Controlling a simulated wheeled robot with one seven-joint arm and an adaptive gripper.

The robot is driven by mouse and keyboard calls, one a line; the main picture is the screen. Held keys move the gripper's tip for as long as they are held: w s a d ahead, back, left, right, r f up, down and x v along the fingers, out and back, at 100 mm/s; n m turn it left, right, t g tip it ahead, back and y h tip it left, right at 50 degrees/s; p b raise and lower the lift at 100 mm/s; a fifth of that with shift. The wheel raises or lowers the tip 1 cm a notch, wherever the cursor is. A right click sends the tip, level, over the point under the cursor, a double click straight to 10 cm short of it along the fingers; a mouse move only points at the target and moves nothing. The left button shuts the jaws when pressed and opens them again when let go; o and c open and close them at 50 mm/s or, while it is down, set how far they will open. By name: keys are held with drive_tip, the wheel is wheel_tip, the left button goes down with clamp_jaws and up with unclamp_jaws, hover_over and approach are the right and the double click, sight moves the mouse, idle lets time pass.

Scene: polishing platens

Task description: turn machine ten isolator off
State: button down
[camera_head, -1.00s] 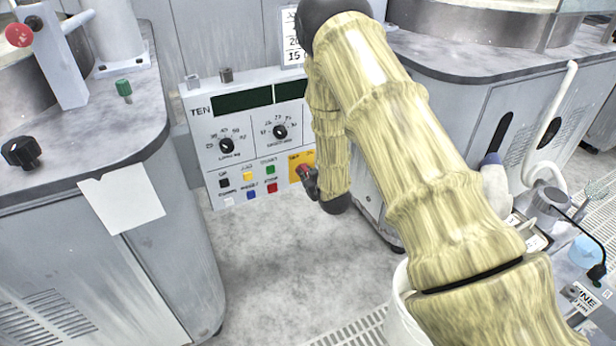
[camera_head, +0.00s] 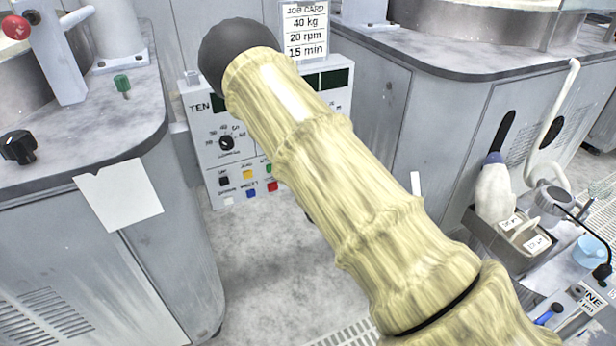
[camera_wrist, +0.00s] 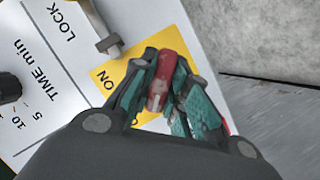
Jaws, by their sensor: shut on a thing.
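The machine ten control panel (camera_head: 207,150) stands between the two machine bodies in the head view, marked TEN at its upper left. My arm covers its right part, so the isolator and my gripper are hidden there. In the wrist view the isolator's red handle (camera_wrist: 168,68) sits on a yellow plate (camera_wrist: 108,78) with ON printed beside it. My gripper (camera_wrist: 166,88) is shut on the red handle, with a finger on each side. The handle points roughly along the gripper, tilted a little; its exact switch position cannot be told.
A grey lever (camera_wrist: 108,38) by the LOCK label is close to the fingers. The panel has dials and coloured buttons (camera_head: 248,187). A job card (camera_head: 305,30) stands above it. The left machine (camera_head: 90,240) and right machine (camera_head: 440,110) flank the panel.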

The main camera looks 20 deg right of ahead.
idle(0.4)
drive_tip(key=c, duration=1.4)
unclamp_jaws()
drive_tip(key=shift+s, duration=0.1)
drive_tip(key=v, duration=1.2)
drive_tip(key=shift+f, duration=0.1)
